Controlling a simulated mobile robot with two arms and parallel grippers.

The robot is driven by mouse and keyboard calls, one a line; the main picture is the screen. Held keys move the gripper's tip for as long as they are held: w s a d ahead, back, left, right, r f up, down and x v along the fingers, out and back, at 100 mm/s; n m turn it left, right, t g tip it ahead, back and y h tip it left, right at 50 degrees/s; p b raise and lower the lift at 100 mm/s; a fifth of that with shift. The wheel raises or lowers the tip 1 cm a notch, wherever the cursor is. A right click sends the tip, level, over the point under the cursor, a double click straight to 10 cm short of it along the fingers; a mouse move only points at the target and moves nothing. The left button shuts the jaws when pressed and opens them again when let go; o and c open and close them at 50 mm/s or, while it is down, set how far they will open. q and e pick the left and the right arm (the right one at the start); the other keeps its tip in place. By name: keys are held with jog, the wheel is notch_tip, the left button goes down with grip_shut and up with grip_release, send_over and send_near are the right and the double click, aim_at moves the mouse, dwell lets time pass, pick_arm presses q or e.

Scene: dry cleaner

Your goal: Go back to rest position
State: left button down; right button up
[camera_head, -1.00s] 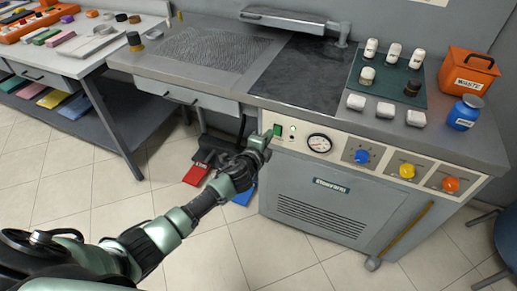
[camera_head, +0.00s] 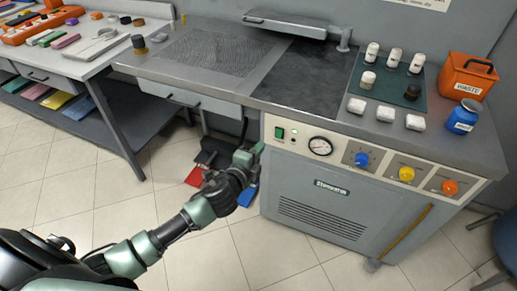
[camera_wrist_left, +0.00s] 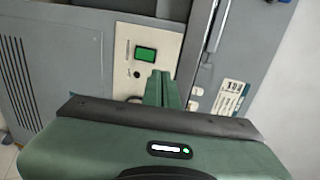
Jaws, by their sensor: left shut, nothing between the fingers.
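My left gripper (camera_head: 256,151) is at the end of the arm coming in from the lower left, in front of the left edge of the grey steam machine (camera_head: 320,205). Its fingers are shut with nothing between them. In the left wrist view the closed green fingers (camera_wrist_left: 158,88) point toward the machine's front, just below the green switch (camera_wrist_left: 145,54). The green switch also shows in the head view (camera_head: 279,133), a little right of and above the fingertips. I cannot tell whether the fingertips touch the panel. My right gripper is not in view.
The panel carries a gauge (camera_head: 320,146) and blue (camera_head: 361,159), yellow (camera_head: 406,174) and orange (camera_head: 449,187) knobs. Bottles, an orange waste bin (camera_head: 467,76) and a blue container (camera_head: 463,116) stand on top. A side table (camera_head: 100,60) is at left.

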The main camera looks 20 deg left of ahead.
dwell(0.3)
pick_arm(q)
jog(key=s+a+f+n+g, duration=0.25)
jog(key=s+f, duration=0.35)
jog(key=f, duration=0.5)
jog(key=s+a+f+n+g+y, duration=0.1)
jog(key=s+f+n+g, duration=0.3)
jog(key=f, duration=0.7)
jog(key=s+a+f+n+g, duration=0.1)
jog(key=s+f+n, duration=0.1)
jog(key=s+f, duration=0.65)
jog(key=s+d+f+n+g, duration=0.1)
jog(key=s+f+n+g, duration=0.1)
jog(key=s+f, duration=0.4)
jog(key=s+d+f+n+g, duration=0.1)
jog(key=s+f, duration=0.5)
jog(key=s, duration=1)
jog(key=s+d+f+n+g, duration=0.1)
jog(key=s+f+n+g, duration=0.2)
jog(key=s+f, duration=0.3)
jog(key=s+n, duration=0.1)
jog(key=s, duration=0.4)
jog(key=shift+s+d+g, duration=0.15)
jog(key=shift+s+g, duration=0.05)
jog(key=shift+g, duration=0.15)
jog(key=shift+n, duration=0.25)
